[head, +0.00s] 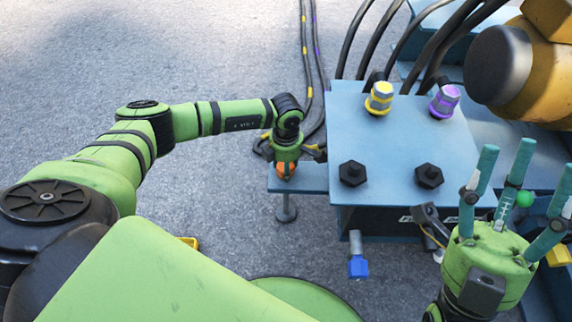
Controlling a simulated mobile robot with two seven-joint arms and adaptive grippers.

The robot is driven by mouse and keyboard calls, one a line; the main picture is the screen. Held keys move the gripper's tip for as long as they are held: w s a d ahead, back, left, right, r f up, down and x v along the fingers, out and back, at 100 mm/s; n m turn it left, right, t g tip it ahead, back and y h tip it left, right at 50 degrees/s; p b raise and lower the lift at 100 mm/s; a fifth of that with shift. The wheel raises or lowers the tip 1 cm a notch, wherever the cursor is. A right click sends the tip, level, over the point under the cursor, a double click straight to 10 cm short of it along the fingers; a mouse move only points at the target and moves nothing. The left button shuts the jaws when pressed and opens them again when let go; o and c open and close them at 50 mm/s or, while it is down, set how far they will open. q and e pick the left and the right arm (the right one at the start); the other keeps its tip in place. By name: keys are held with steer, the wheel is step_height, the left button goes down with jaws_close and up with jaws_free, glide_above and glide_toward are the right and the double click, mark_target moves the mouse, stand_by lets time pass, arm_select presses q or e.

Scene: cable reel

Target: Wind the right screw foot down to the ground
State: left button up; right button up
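My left gripper (287,160) points down at an orange knob (286,172) on a small blue bracket (313,177) at the left side of the blue box. Its fingers are around or close over the knob; whether they grip it I cannot tell. Below the bracket a grey screw foot (286,207) shows, with a stem and round pad. Whether the pad touches the ground is unclear. My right gripper (515,185) is at the lower right, its teal fingers spread upward, open and empty. No second screw foot can be made out.
The blue box (385,140) has yellow (379,98) and purple (445,101) connectors and two black caps on top. Dark cables (357,40) run behind it. A blue plug (358,266) hangs in front. An orange-yellow machine (545,65) stands at upper right. Grey ground is clear at left.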

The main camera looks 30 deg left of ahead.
arm_select(q)
steer(key=shift+s+f, duration=0.2)
steer(key=shift+s, duration=0.1)
steer(key=o, duration=1)
steer(key=shift+o, duration=0.8)
steer(key=shift+w+r, duration=0.1)
steer(key=shift+w, duration=0.05)
